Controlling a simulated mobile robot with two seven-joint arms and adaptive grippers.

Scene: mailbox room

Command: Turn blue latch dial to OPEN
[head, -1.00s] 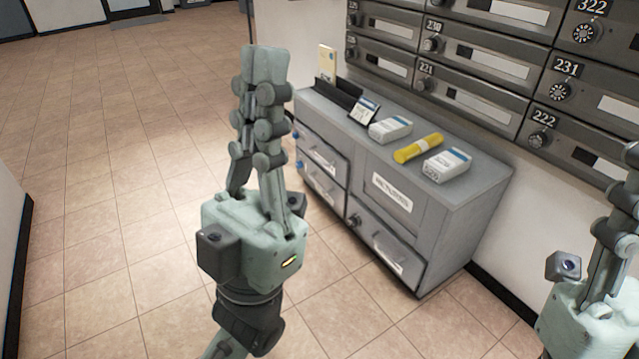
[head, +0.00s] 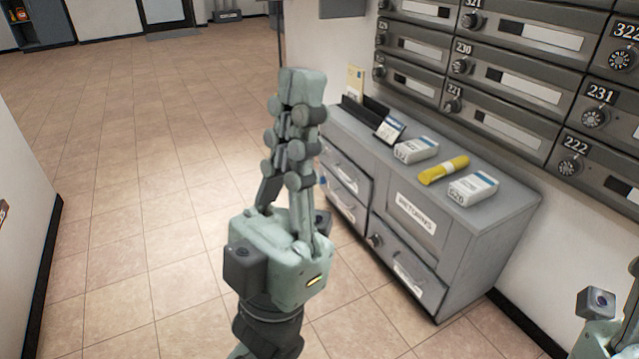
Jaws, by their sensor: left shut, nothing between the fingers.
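A grey cabinet (head: 515,225) stands against the wall, with drawers on its front. A small bit of blue (head: 322,181), apparently a blue dial, shows at the cabinet's left edge, mostly hidden behind my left gripper. Its setting cannot be read. My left gripper (head: 302,88) points upward in front of the cabinet's left end, with its fingers together and empty. Whether it touches the cabinet cannot be told, but it looks nearer to me. My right gripper (head: 634,268) is only partly in view at the lower right edge; its fingertips are cut off.
On the cabinet top are two white boxes (head: 416,150) (head: 473,189), a yellow tube (head: 444,170), a small sign (head: 390,129) and a dark holder (head: 362,115). Numbered mailboxes (head: 507,85) line the wall above. Tiled floor (head: 130,200) is clear to the left; a white wall (head: 22,200) bounds it.

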